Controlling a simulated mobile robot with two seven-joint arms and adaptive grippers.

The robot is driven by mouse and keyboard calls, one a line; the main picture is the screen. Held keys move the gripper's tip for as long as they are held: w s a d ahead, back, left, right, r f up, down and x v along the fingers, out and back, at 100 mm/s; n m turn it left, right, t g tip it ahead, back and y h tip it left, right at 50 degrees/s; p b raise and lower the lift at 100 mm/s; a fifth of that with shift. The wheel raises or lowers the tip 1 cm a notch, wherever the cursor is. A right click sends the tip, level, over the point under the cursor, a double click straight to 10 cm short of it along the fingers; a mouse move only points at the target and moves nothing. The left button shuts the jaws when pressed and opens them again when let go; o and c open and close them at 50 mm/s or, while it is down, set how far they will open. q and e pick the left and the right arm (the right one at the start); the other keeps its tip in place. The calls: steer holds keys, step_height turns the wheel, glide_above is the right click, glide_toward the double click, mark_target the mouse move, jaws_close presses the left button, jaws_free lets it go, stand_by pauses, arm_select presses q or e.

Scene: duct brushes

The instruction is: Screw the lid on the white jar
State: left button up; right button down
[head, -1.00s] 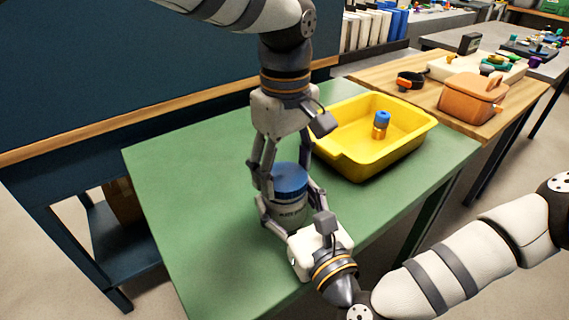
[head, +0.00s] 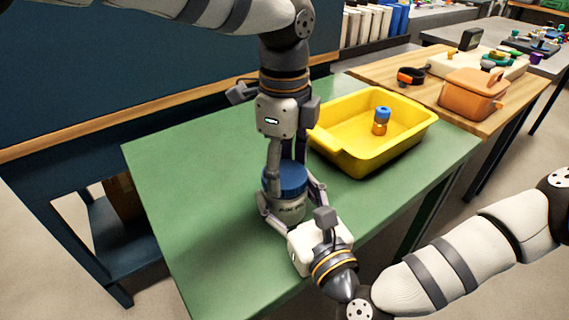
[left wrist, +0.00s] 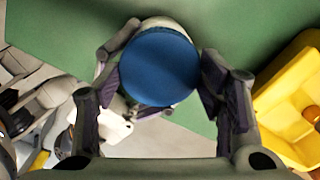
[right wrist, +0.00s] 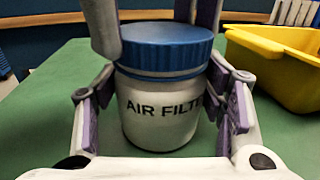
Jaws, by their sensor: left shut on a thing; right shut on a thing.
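The white jar (head: 290,210), lettered "AIR FILTER" in the right wrist view (right wrist: 155,115), stands upright on the green table (head: 200,180). The blue lid (head: 286,181) sits level on top of it. It also shows as a blue disc in the left wrist view (left wrist: 159,66). My left gripper (head: 286,168) points down from above and is shut on the lid, one finger on each side. My right gripper (head: 291,204) reaches in low from the front right and is shut around the jar's body. Whether the threads are engaged is hidden.
A yellow bin (head: 345,160) stands behind and right of the jar, with a small blue-capped orange bottle (head: 381,121) in it. A wooden table (head: 440,103) behind holds an orange box (head: 472,95). The green table's left side is clear.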

arm_select(q)
steer(key=m, duration=1.5)
steer(key=shift+m, duration=0.3)
steer(key=m, duration=0.3)
steer(key=shift+m, duration=0.3)
steer(key=m, duration=0.2)
steer(key=s+m, duration=0.1)
steer(key=shift+d+f+m, duration=0.3)
steer(key=shift+d, duration=0.05)
steer(key=shift+o, duration=0.3)
steer(key=shift+m, duration=0.6)
steer(key=shift+o, duration=0.3)
steer(key=o, duration=1)
steer(key=shift+d, duration=0.1)
steer(key=shift+o, duration=0.2)
steer(key=shift+r, duration=0.1)
